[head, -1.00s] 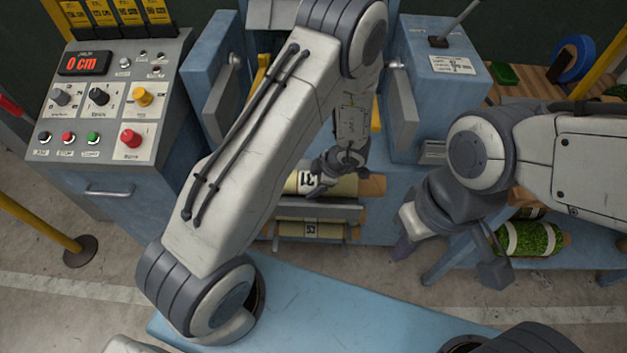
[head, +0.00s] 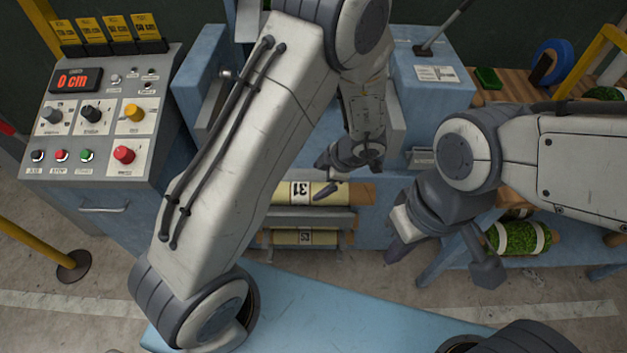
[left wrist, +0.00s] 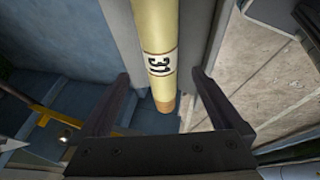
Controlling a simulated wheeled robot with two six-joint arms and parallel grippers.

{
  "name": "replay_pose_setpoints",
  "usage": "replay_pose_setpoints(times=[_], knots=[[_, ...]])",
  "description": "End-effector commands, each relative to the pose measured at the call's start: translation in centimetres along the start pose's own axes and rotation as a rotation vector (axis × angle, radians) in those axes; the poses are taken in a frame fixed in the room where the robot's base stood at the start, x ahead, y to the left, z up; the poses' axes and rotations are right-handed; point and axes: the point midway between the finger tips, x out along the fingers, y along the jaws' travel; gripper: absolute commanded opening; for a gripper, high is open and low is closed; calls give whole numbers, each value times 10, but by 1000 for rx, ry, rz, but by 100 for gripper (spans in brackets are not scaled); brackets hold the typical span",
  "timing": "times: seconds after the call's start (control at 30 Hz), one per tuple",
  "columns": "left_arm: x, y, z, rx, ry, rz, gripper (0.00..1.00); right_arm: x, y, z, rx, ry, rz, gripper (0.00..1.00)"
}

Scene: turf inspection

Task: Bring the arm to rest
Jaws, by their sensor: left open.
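My left arm comes in from the left of the head view, bends at the top and hangs down to my left gripper (head: 326,176). That gripper is open and empty, just above and in front of a cream roll marked 31 (head: 300,191). In the left wrist view, the open fingers (left wrist: 161,80) stand on either side of the roll's picture, and the roll (left wrist: 157,30) appears to lie beyond them, not gripped. My right gripper (head: 445,262) hangs at the right with its fingers spread and nothing between them.
A control panel (head: 95,120) reading 0 cm, with knobs and buttons, stands at the left. A second roll (head: 290,237) lies below the first. A green turf roll (head: 518,237) is on a blue bench at the right. A yellow post (head: 40,240) stands at the far left.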

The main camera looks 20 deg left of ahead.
Motion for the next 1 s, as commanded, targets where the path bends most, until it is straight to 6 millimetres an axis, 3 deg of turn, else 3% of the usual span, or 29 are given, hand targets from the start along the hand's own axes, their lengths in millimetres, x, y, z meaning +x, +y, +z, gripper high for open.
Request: replay_pose_setpoints(times=[0.33,0.47,0.63,0.73,0.87,1.0], knots=[[-8,1,0,5,-3,3,100,-1,0,0,0,0,0,0],[-14,18,-2,66,-48,63,100,-1,0,0,0,0,0,0],[-40,59,-5,298,-189,244,100,-1,0,0,0,0,0,0],[-60,72,-7,486,-274,348,100,-1,0,0,0,0,0,0],[-86,71,-14,748,-358,450,100,-1,0,0,0,0,0,0],[-104,50,-30,1050,-411,508,100,-1,0,0,0,0,0,0]])
